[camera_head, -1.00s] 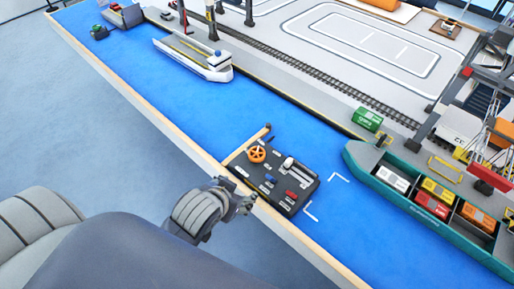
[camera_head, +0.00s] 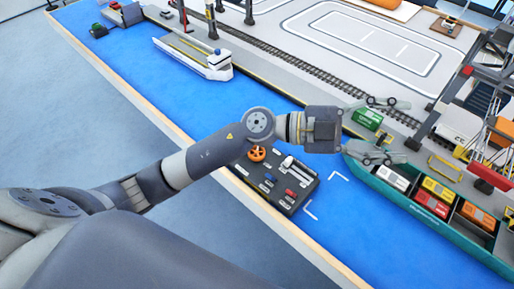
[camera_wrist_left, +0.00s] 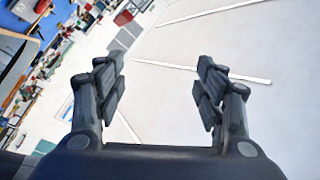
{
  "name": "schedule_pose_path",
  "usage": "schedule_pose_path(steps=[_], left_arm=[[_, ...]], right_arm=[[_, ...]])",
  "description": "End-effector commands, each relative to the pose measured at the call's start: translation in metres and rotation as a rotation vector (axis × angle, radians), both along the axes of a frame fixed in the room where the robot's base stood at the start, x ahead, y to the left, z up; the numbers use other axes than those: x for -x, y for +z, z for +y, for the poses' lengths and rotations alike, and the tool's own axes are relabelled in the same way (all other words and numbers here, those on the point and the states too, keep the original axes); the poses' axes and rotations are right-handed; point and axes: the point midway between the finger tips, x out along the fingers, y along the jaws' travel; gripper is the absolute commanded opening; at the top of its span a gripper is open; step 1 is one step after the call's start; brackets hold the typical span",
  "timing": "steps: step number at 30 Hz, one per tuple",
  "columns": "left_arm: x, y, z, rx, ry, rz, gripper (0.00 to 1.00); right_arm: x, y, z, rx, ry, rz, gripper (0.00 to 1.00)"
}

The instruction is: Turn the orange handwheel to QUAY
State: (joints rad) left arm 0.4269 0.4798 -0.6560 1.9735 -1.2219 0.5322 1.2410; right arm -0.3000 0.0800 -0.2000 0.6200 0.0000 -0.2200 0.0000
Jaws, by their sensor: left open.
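The orange handwheel (camera_head: 257,154) sits on the upper left part of a dark control panel (camera_head: 277,184) at the table's near edge. My left arm passes just above and partly over the wheel in the head view. My left gripper (camera_head: 390,130) is open and empty, beyond the panel to the right, over the quay edge and the ship's near end. In the left wrist view the open fingers (camera_wrist_left: 160,95) have nothing between them. The QUAY label cannot be read at this size. My right gripper is not in view.
A green container (camera_head: 367,118) stands on the quay near my left fingers. A teal ship (camera_head: 425,215) with several coloured containers lies right of the panel. A gantry crane (camera_head: 470,120) rises at the right. Blue water surface (camera_head: 165,95) is open at the left, with a white ship (camera_head: 195,58).

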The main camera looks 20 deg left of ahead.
Motion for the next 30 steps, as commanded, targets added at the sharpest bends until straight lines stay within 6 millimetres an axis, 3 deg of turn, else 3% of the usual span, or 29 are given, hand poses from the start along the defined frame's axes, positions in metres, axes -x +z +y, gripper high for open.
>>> schedule_pose_path(steps=[2, 5, 8, 12, 15, 18, 21, 26, 30], left_arm=[[0.006, -0.033, -0.004, -0.195, -0.104, -0.007, 0.64], [0.007, -0.081, 0.010, -0.462, -0.195, 0.031, 0.64], [-0.003, -0.127, 0.046, -0.749, -0.224, 0.102, 0.64], [-0.028, -0.170, 0.128, -1.143, -0.157, 0.258, 0.64], [-0.043, -0.179, 0.191, -1.370, -0.056, 0.379, 0.64], [-0.053, -0.177, 0.240, -1.525, 0.045, 0.481, 0.64], [-0.056, -0.172, 0.271, -1.614, 0.118, 0.549, 0.64], [-0.057, -0.175, 0.285, -1.654, 0.151, 0.585, 0.64], [-0.055, -0.194, 0.284, -1.654, 0.147, 0.587, 0.64]], right_arm=[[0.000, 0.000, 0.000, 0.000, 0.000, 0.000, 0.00], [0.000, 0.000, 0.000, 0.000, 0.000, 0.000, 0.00], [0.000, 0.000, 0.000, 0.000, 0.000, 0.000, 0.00], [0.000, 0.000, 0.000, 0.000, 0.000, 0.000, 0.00], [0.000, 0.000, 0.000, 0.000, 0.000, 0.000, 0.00], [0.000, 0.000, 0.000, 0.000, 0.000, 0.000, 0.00], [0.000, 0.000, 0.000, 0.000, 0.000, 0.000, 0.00], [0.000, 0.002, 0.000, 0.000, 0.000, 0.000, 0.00], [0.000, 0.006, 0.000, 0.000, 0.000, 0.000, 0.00]])
